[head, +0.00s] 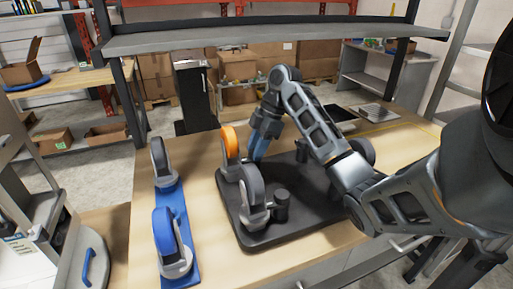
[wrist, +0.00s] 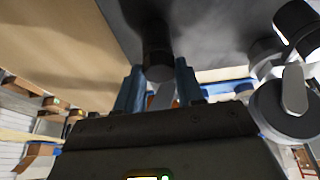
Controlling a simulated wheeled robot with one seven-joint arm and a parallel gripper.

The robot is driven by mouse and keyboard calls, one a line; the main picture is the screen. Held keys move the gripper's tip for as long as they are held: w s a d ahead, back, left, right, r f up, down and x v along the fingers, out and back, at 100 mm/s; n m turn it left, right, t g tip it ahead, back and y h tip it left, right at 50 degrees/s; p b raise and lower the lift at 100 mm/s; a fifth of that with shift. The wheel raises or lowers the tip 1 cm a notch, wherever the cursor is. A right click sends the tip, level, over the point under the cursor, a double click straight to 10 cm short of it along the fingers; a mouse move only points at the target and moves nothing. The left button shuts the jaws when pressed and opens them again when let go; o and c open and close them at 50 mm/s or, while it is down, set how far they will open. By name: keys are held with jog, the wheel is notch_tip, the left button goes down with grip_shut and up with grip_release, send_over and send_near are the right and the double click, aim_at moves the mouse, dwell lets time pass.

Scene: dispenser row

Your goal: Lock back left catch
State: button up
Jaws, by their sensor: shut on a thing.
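A black board (head: 325,205) lies on the wooden table and carries several upright wheels. My gripper (head: 257,154) reaches down over its back left part, just right of the orange wheel (head: 230,142). In the wrist view, the two blue fingers of my gripper (wrist: 158,90) are on either side of a dark round post, the back left catch (wrist: 158,52), which stands out from the board (wrist: 210,30). The fingers hide this catch in the head view. A similar dark post (head: 281,205) stands at the board's front, beside a grey wheel (head: 253,187).
A blue base (head: 175,215) with a grey wheel (head: 158,157) and a blue wheel (head: 164,232) lies left of the board. A grey shelf (head: 270,36) spans above the table's back. Bare table lies between the blue base and the board.

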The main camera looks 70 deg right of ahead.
jog(key=o, duration=0.8)
jog(key=shift+c, duration=0.2)
jog(key=v, duration=0.7)
jog(key=shift+r, duration=0.35)
jog(key=shift+s+d, duration=0.1)
